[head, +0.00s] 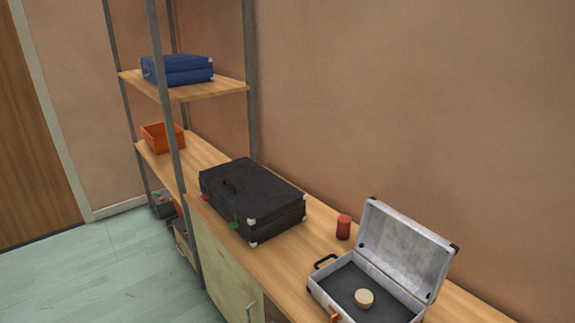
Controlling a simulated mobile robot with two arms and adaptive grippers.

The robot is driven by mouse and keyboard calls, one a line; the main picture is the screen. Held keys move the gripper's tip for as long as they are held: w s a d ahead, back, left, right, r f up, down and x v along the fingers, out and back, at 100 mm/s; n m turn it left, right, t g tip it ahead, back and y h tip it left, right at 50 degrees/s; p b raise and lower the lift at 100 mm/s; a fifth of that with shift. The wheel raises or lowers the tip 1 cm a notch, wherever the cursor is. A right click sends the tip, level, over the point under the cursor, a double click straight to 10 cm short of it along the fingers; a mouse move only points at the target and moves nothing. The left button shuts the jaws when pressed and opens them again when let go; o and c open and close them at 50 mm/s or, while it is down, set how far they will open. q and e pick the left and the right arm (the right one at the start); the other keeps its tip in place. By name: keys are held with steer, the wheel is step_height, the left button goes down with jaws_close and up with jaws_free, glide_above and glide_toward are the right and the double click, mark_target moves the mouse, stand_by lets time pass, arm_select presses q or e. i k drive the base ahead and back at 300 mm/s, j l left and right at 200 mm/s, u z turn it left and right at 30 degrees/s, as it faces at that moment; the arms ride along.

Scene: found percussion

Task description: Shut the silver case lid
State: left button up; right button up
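The silver case (318,296) stands on the wooden counter at the lower right of the head view. Its lid (405,247) is open, tilted up on the side toward the wall. The case has a dark lining, a dark handle at its left end and dark corner pieces on the lid. A small round tan object (364,298) lies inside on the lining. An orange latch shows at its front edge. The bottom of the case is cut off by the picture edge. Neither of my grippers is in view.
A red cylinder (343,227) stands on the counter (283,268) left of the lid. A closed black case (250,198) lies further left. A shelf rack (166,100) holds a blue case (178,70) and an orange bin (162,137). The floor (100,275) at left is clear.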

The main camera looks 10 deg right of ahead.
mark_target(414, 256)
steer(key=k+l+u, duration=0.85)
steer(key=l, duration=0.15)
